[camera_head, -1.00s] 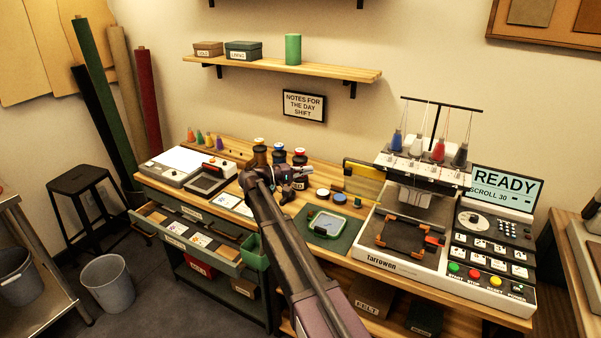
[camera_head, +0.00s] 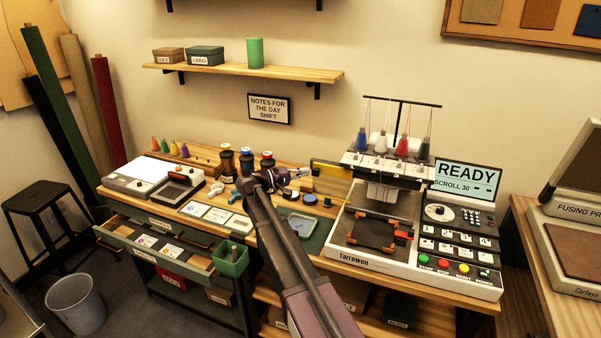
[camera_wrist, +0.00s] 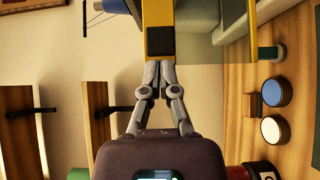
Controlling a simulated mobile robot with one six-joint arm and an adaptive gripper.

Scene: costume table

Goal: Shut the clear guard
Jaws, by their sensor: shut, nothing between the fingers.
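The clear guard (camera_head: 331,179) has a yellow edge and stands swung out at the left side of the white embroidery machine (camera_head: 372,257). In the wrist view its yellow edge (camera_wrist: 158,12) with a black pad (camera_wrist: 160,41) is straight ahead of my gripper. My gripper (camera_head: 304,174) is shut and empty, just left of the guard in the head view. In the wrist view the closed fingertips (camera_wrist: 157,66) are at the lower end of the black pad. I cannot tell whether they touch it.
Thread cones (camera_head: 403,147) stand on top of the machine, and its screen (camera_head: 468,175) reads READY. Thread spools (camera_head: 246,160) and small round pots (camera_head: 309,199) stand near my arm. A drawer (camera_head: 158,250) is open at left.

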